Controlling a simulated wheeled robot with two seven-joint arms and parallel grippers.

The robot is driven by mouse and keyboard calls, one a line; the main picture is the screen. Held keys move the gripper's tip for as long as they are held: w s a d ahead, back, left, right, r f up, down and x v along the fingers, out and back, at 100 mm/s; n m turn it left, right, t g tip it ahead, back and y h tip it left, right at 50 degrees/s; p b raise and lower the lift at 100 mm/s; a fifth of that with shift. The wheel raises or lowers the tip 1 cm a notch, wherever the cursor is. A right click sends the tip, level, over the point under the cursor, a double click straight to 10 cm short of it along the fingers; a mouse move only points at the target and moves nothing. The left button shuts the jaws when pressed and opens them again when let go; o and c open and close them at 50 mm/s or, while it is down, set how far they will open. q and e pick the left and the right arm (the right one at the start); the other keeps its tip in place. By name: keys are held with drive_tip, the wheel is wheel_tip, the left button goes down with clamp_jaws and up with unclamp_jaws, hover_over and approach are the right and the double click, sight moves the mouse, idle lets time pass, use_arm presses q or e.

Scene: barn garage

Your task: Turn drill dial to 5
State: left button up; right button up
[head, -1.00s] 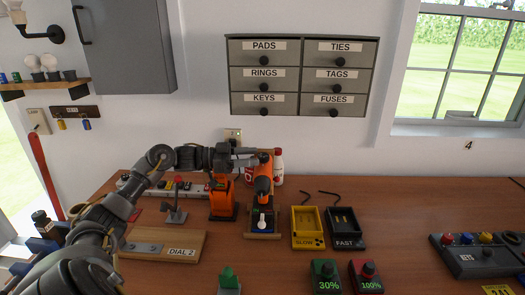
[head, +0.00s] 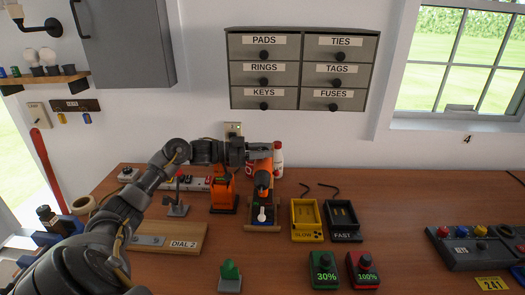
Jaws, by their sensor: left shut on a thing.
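The orange and black drill (head: 263,180) stands on a wooden stand (head: 263,227) at the back middle of the bench. A white pointed part shows at its front foot. My left gripper (head: 262,151) reaches in from the left and is shut at the upper end of the drill. The fingertips are small and partly merged with the drill. The dial and its numbers are hidden or too small to read. A wooden board with a "DIAL 2" label (head: 184,244) lies at the left. My right gripper is not in view.
An orange tool (head: 223,190) stands close left of the drill. A yellow SLOW charger (head: 306,219) and black FAST charger (head: 342,221) sit to its right. A white and red bottle (head: 278,160) is behind.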

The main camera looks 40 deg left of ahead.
use_arm(q)
drive_tip(key=shift+f+m+g+h+b, duration=0.2)
drive_tip(key=shift+m+g+h+b, duration=0.5)
drive_tip(key=shift+g+b, duration=0.3)
drive_tip(key=shift+r+m+g+h+b, duration=0.1)
drive_tip(key=shift+m+g+h+b, duration=0.7)
drive_tip(key=shift+g+b, duration=0.25)
drive_tip(key=o, duration=0.9)
drive_tip(key=shift+o, duration=0.2)
drive_tip(key=shift+r, duration=0.1)
